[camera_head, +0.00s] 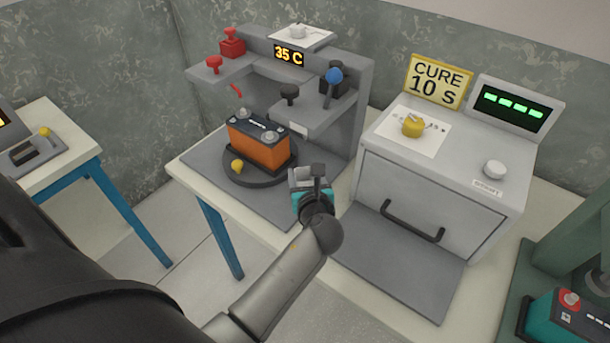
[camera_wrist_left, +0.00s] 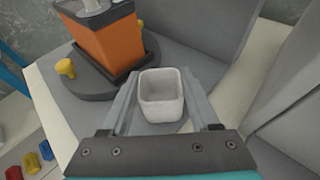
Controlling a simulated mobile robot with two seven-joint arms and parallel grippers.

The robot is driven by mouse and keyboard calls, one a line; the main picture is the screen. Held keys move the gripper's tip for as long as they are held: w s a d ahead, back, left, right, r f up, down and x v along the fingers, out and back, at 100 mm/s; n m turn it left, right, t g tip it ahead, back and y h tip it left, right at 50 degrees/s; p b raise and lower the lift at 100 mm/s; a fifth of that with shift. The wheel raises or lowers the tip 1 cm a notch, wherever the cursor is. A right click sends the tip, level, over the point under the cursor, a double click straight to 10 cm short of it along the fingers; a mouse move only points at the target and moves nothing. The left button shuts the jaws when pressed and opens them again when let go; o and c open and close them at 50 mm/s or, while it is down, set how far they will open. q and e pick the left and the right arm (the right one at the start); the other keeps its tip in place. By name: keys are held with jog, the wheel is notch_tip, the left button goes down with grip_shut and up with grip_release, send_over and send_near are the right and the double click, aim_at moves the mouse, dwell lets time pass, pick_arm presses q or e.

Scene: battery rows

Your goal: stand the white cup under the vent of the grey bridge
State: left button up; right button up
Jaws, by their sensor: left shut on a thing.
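The white cup (camera_wrist_left: 162,112) is a small square-mouthed cup, upright and empty inside, between the fingers of my left gripper (camera_wrist_left: 160,90) in the left wrist view. In the head view my left gripper (camera_head: 308,178) is shut on it, in front of the grey bridge and right of the orange battery; the cup is hard to make out there. The grey bridge (camera_head: 352,115) stands at the back of the table with a 35 C display and two side shelves. I cannot make out its vent. My right gripper is not in view.
An orange battery (camera_head: 258,150) sits on a dark turntable (camera_head: 232,178) with a yellow knob. A grey oven (camera_head: 435,185) with a handle and CURE 10 S sign (camera_head: 438,82) stands right. A red lever and a blue-knobbed lever (camera_head: 333,78) are on the bridge shelves.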

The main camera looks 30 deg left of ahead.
pick_arm(q)
jog(key=shift+f, duration=0.1)
jog(key=o, duration=1.5)
jog(key=shift+c, duration=0.2)
jog(key=shift+s+d+r, duration=0.15)
jog(key=shift+r, duration=0.05)
jog(key=p+v, duration=0.2)
jog(key=v, duration=0.9)
jog(key=shift+d+p, duration=0.2)
jog(key=shift+p, duration=0.1)
jog(key=shift+s+r, duration=0.1)
